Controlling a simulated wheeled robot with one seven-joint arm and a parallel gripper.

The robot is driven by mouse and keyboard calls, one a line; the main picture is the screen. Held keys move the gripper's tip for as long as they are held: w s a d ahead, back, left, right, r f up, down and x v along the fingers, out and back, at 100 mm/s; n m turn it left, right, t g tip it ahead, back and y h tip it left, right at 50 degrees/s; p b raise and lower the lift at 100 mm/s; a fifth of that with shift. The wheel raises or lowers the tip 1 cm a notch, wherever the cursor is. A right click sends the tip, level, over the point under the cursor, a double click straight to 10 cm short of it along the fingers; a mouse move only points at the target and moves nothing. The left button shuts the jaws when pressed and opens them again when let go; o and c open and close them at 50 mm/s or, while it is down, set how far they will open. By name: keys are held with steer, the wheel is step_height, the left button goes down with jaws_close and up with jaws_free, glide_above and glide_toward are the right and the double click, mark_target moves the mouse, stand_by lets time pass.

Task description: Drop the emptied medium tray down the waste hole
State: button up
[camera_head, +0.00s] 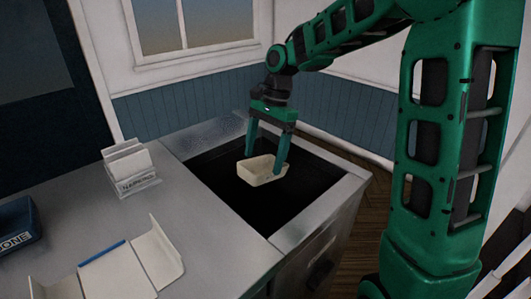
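The medium tray (262,172) is a small cream, open-topped tray with nothing visible inside. It hangs over the dark waste hole (225,188), a wide black rectangular opening in the metal counter. My gripper (265,164) is above the hole, its two green fingers spread about the tray's width. One finger is at the tray's far left side, its tip partly hidden by the tray. The other overlaps its right end. The gripper appears shut on the tray, though the exact contact is too small to see.
A white napkin holder (129,168) stands on the counter (190,235) left of the hole. A blue panelled wall (170,112) stands behind.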

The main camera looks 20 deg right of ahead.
steer(key=shift+r, duration=0.1)
steer(key=v, duration=1)
steer(key=shift+r, duration=0.25)
steer(key=shift+w+d, duration=0.1)
steer(key=s+d+f+n, duration=0.1)
steer(key=s+d+f, duration=0.1)
steer(key=s, duration=0.4)
steer(key=s+d+f+n+h, duration=0.1)
steer(key=s+d+f, duration=0.1)
steer(key=s+d, duration=0.3)
steer(key=s+d+f+n+t, duration=0.1)
steer(key=s+d+f+n, duration=0.1)
steer(key=s+d, duration=0.2)
steer(key=shift+s+h, duration=0.4)
steer(key=shift+s, duration=1.4)
steer(key=s+d+f+n, duration=0.1)
steer(key=s+d+f, duration=0.1)
steer(key=s, duration=0.4)
steer(key=s+d+f+n, duration=0.2)
steer(key=s+f, duration=0.1)
steer(key=s, duration=0.3)
steer(key=shift+s+d+f+h, duration=0.25)
steer(key=shift+f+h, duration=0.15)
steer(key=shift+w, duration=0.15)
